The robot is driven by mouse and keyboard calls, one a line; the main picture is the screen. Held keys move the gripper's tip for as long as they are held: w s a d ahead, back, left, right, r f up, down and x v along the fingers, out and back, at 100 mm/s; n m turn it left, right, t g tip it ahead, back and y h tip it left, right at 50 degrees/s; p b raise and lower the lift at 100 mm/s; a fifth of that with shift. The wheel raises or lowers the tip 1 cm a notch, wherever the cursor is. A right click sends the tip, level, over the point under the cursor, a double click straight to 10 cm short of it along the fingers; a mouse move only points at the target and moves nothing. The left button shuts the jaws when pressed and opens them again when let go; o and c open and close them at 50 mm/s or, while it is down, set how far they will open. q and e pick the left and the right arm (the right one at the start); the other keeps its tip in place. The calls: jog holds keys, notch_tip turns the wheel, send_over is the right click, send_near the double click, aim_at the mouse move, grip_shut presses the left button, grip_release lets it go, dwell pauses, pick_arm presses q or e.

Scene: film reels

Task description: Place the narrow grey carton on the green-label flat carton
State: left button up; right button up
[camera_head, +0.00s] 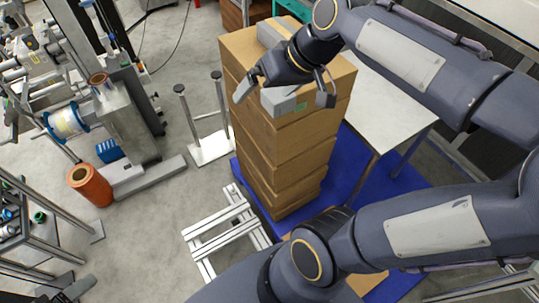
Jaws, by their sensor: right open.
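The narrow grey carton (279,103) is at the near edge of the top of a brown carton stack, between the fingers of my right gripper (285,94). The right gripper points down over it with its fingers apart, one on each side; I cannot tell whether they touch it. A grey patch (270,32) shows behind the gripper; the wrist hides whether it is part of the same carton. A small green label (302,106) shows at the upper edge of the brown top carton (335,88), which seems to be the green-label flat carton. My left gripper is out of view.
The tall carton stack (285,165) stands on a blue pallet (352,150). A white table (395,115) is close on its right. A metal frame (225,225) lies in front, and a two-post stand (205,145) is at left. Reel machinery fills the far left.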

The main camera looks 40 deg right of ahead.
jog(key=s+a+f, duration=0.8)
jog(key=s+f, duration=0.1)
jog(key=s, duration=0.1)
jog(key=shift+s+y, duration=0.2)
jog(key=shift+y, duration=0.1)
